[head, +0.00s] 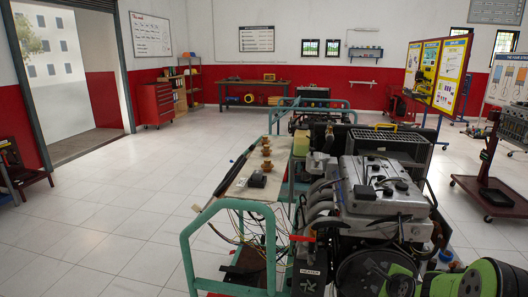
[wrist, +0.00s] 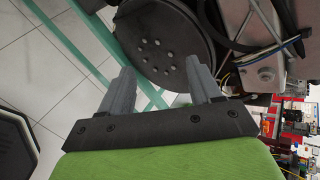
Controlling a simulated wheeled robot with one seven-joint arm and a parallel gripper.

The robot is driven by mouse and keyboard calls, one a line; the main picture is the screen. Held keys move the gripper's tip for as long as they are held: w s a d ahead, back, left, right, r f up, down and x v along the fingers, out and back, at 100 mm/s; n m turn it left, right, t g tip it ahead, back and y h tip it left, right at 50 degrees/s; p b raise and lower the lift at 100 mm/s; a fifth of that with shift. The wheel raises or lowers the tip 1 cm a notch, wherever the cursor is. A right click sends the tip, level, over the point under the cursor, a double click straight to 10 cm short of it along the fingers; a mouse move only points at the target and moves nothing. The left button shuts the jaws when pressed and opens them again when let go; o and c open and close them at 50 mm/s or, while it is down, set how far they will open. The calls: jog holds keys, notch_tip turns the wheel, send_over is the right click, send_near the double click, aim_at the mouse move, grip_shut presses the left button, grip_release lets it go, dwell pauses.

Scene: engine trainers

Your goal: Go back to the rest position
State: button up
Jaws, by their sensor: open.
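My gripper (wrist: 159,70) shows in the wrist view with its two grey fingers apart and nothing between them. Beyond the fingers is a round dark pulley or cover (wrist: 160,40) of the engine trainer; I cannot tell how near they are to it. In the head view, green parts of my arm show at the bottom right, in front of the engine trainer (head: 378,190). The fingers cannot be made out clearly there.
The trainer's teal frame (head: 185,255) carries a board (head: 238,186) with small brown parts and a black box. Another trainer stands behind it. Open tiled floor (head: 110,220) lies to the left. A display stand (head: 485,190) is at right; a red cabinet (head: 157,104) stands far back.

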jog(key=s+a+r+n+g+y+p, duration=0.1)
jog(key=s+a+r+n+g+p, duration=0.2)
jog(key=s+a+r+n, duration=1.35)
jog(key=s+a+n, duration=0.1)
jog(key=s, duration=0.4)
jog(key=s+a+r+n+g+p, duration=0.1)
jog(key=s+r+n, duration=0.1)
jog(key=s+n, duration=0.2)
jog(key=s+a+r+n+p, duration=0.1)
jog(key=s+a+r+n, duration=0.1)
jog(key=s, duration=0.6)
jog(key=shift+a+r+n+g+y, duration=0.15)
jog(key=shift+a+n+g+y, duration=0.2)
jog(key=shift+n, duration=0.2)
